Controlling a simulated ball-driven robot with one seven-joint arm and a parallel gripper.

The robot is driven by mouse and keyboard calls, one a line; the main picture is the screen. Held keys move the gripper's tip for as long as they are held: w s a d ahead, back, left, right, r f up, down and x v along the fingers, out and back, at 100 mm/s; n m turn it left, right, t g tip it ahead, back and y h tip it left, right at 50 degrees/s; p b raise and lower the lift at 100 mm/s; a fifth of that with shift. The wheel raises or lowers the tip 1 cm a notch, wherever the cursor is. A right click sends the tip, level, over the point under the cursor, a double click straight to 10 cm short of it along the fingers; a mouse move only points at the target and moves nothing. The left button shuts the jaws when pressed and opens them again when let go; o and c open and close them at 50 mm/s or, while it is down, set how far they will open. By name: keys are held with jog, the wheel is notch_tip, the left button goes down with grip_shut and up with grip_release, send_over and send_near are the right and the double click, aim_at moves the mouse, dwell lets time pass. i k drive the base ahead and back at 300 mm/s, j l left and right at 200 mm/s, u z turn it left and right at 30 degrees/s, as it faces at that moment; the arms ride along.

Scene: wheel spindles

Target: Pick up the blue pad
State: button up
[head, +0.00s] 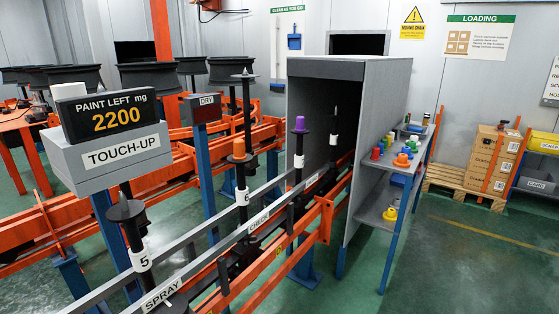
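My gripper is not in view.
Several coloured pots and caps (385,146) stand on the upper level; a yellow one (390,214) is on the lower. The grey booth (375,85) and orange conveyor rails (318,212) with spindles lie left of the shelf. Green floor (460,265) is clear at right.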

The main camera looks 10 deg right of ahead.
aim_at(414, 129)
jog(key=i+l, duration=0.25)
jog(key=l, duration=0.15)
jog(key=i+l, duration=0.3)
jog(key=l, duration=0.15)
jog(key=i+l, duration=0.25)
jog(key=l, duration=0.15)
jog(key=i+l+u, duration=0.1)
jog(key=i+l, duration=0.15)
jog(key=l, duration=0.15)
jog(key=i+l, duration=0.25)
jog(key=l, duration=0.2)
